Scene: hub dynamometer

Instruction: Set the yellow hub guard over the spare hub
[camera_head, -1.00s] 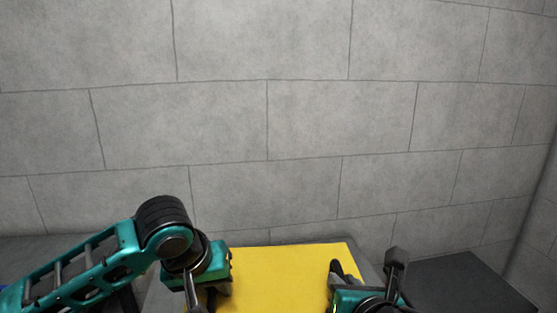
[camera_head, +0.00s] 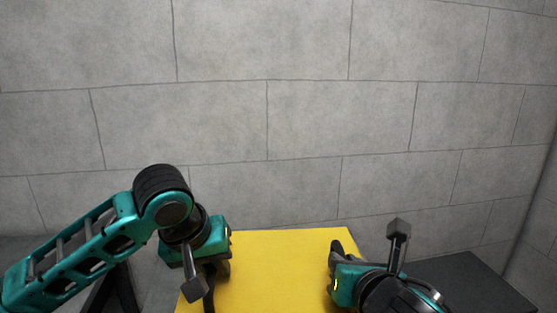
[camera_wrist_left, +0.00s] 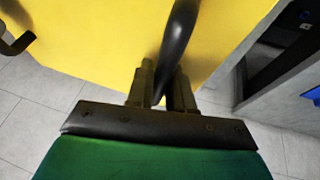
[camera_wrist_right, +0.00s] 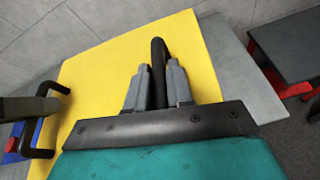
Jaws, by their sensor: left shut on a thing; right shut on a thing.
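The yellow hub guard (camera_head: 275,265) is a broad flat yellow panel between my two grippers in the head view. My left gripper (camera_wrist_left: 160,88) is shut on a black bar handle (camera_wrist_left: 178,45) at the guard's left side. My right gripper (camera_wrist_right: 157,85) is shut on another black bar handle (camera_wrist_right: 158,55) at its right side. The yellow surface also fills much of the left wrist view (camera_wrist_left: 100,45) and the right wrist view (camera_wrist_right: 110,65). The spare hub cannot be made out in any view; the guard's lower part is cut off by the head view's edge.
A grey block wall (camera_head: 270,120) stands behind. A dark flat-topped stand (camera_head: 465,280) is at the right, with red below its top in the right wrist view (camera_wrist_right: 275,82). A grey surface (camera_wrist_right: 235,70) lies beside the guard. A blue and red thing (camera_wrist_right: 20,140) shows at the left there.

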